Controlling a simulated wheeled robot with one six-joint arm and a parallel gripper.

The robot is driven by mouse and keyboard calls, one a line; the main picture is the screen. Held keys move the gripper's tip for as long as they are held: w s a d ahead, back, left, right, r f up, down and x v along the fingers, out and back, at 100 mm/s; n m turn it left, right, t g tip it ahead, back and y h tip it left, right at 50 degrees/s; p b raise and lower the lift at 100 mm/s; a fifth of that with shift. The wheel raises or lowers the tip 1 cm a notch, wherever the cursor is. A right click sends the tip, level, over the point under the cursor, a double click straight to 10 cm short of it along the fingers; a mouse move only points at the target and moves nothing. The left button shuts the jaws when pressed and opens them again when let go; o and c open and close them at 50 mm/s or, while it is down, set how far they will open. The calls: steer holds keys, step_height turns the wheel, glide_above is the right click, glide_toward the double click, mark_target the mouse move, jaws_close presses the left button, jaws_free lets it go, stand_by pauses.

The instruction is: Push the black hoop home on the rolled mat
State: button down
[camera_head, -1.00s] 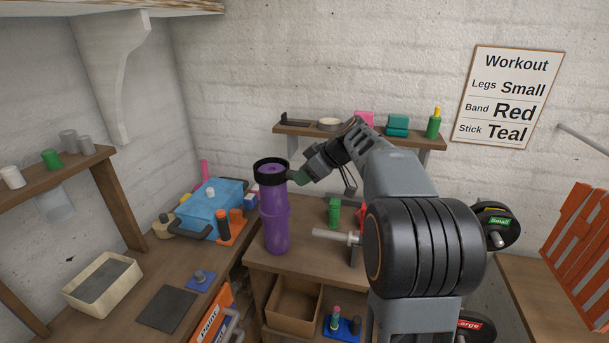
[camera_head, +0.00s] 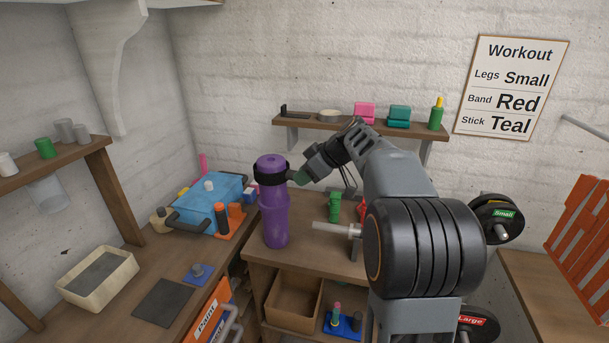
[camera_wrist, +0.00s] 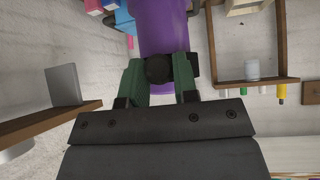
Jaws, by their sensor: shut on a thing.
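The purple rolled mat (camera_head: 275,216) stands upright on the wooden bench, and it also shows in the wrist view (camera_wrist: 163,28). The black hoop (camera_head: 265,177) is around the mat a little below its top end, with the purple top showing above it. My gripper (camera_head: 299,177) is at the hoop's right side, shut on the hoop. In the wrist view the green fingers of my gripper (camera_wrist: 158,78) close on a dark part of the hoop (camera_wrist: 158,68) against the mat. The far side of the hoop is hidden behind the mat.
A blue box (camera_head: 213,200) and an orange stand (camera_head: 230,222) are left of the mat. A green object (camera_head: 334,207) and a metal bar (camera_head: 335,230) stand to its right. A wall shelf (camera_head: 350,128) with small items is behind. An open wooden box (camera_head: 293,305) is below.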

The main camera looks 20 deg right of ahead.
step_height(320, 180, down, 8)
steer(key=b, duration=0.7)
steer(key=shift+b, duration=0.35)
stand_by(1.2)
steer(key=shift+r, duration=0.1)
steer(key=c, duration=0.8)
jaws_free()
steer(key=shift+r, duration=0.1)
steer(key=v, duration=1.3)
steer(key=shift+s+d+r, duration=0.2)
steer(key=shift+s+r, duration=0.05)
